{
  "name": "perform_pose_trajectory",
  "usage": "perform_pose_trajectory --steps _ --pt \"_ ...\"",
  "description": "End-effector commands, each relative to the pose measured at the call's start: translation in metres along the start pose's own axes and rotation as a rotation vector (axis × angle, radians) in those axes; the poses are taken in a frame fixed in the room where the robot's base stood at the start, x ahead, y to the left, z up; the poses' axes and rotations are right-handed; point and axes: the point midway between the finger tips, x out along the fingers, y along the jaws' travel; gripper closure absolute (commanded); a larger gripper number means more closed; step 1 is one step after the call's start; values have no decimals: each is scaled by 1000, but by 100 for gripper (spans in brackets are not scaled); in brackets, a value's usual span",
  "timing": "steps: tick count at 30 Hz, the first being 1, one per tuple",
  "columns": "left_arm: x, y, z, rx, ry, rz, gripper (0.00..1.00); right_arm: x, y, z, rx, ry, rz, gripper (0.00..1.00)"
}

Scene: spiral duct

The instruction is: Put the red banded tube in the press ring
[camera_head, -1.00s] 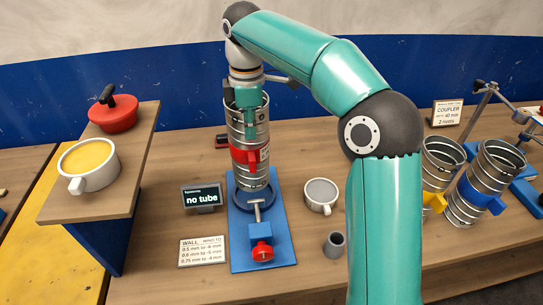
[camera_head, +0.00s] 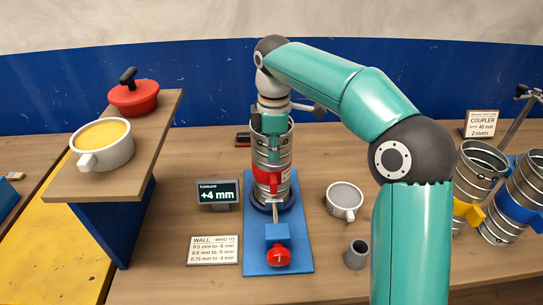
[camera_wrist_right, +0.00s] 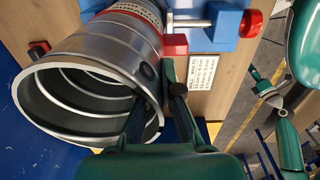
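The red banded tube (camera_head: 271,157), a ribbed metal cylinder with a red band and red tab, stands upright in the press ring (camera_head: 291,205) on a blue base. The tube hides most of the ring. My right gripper (camera_head: 271,130) is at the tube's top rim. In the right wrist view its fingers (camera_wrist_right: 160,97) straddle the tube wall (camera_wrist_right: 118,42), one inside and one outside, with a visible gap between them. A small teal arm end (camera_wrist_right: 265,86) at the right of that view seems to be my left gripper; its finger state is unclear.
A display (camera_head: 217,193) reads +4 mm. A raised shelf (camera_head: 150,135) at left holds a mug and red pot. Yellow and blue banded tubes stand at right.

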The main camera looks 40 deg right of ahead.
Motion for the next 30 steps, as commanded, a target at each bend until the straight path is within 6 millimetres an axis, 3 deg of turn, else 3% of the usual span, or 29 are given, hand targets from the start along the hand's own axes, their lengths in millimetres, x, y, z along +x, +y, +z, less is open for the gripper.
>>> perform_pose_trajectory --steps 2,7,20,23,30 --pt "-1 0 0 0 0 0 60 -1 0 0 -1 1 1 96" --pt "-1 0 0 0 0 0 60 -1 0 0 -1 1 1 69" --pt "-2 1 0 0 0 0 60 -9 1 0 0 2 3 69" --pt "-4 1 0 0 0 0 60 -22 1 -1 0 2 4 69" --pt "-15 5 0 0 0 0 60 -71 1 -1 1 2 4 69"
